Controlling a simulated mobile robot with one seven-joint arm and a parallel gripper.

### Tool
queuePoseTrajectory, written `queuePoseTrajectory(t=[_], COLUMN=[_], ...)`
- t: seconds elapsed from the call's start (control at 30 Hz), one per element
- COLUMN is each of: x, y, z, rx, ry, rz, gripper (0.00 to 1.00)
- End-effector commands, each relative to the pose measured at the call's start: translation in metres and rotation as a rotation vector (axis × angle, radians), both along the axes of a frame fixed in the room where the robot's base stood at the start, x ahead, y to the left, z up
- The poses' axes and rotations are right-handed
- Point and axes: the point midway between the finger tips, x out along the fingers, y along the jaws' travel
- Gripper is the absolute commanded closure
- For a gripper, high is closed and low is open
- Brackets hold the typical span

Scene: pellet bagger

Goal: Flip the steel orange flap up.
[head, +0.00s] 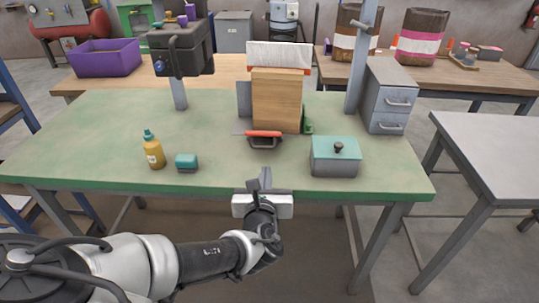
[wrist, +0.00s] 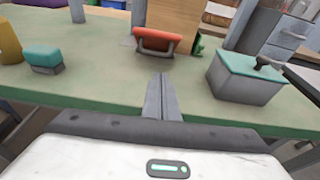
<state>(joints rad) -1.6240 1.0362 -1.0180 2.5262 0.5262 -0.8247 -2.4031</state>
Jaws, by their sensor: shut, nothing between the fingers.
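The orange flap (head: 263,134) is at the foot of the wooden-fronted bagger (head: 277,98), low over the green table. In the wrist view the flap (wrist: 158,33) shows a grey steel loop handle (wrist: 156,45) below its orange top; it looks folded down. My gripper (head: 262,180) is at the table's front edge, in front of the flap and apart from it. In the wrist view its fingers (wrist: 162,80) are together and empty, pointing toward the flap.
A grey box with teal lid (head: 335,156) stands right of the flap. A yellow bottle (head: 153,150) and teal block (head: 187,162) stand left. The green table (head: 225,165) is clear before the flap. A grey post (head: 362,60) and drawer unit (head: 388,95) stand behind.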

Motion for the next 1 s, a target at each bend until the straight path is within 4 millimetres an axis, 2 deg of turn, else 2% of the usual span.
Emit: queuePoseTrajectory(t=[0.27, 0.37, 0.7, 0.83, 1.0], x=[0.005, 0.017, 0.076, 0.090, 0.097], y=[0.000, -0.001, -0.004, -0.003, -0.003], z=[-0.003, -0.007, -0.022, -0.025, -0.025], rx=[0.004, 0.006, 0.007, 0.005, 0.004], ry=[0.003, 0.003, 0.003, 0.004, 0.004], rz=[-0.003, -0.005, -0.006, -0.003, -0.003], gripper=[1.00, 1.00, 1.00, 1.00, 1.00])
